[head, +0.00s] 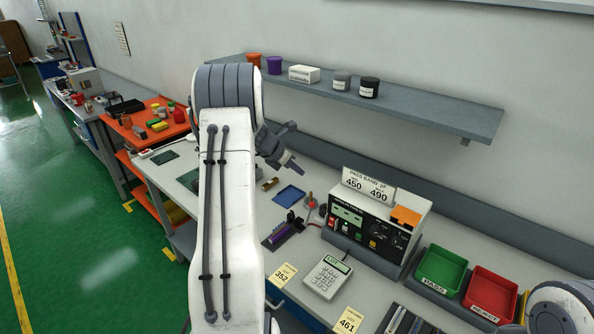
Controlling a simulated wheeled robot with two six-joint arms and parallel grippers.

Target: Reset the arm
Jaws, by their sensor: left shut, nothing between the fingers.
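My left arm rises through the middle of the head view and bends at the top. Its dark gripper (287,152) is shut and empty, held in the air above the bench's back part, left of the meter box. My right gripper is out of view; only a rounded white part of my right arm shows in the bottom right corner.
On the bench are a meter box (376,222), a keypad (327,276), a green bin (440,270), a red bin (491,294) and a blue tray (289,195). A grey wall shelf (430,108) holds several small containers. An orange cart (137,123) stands at left.

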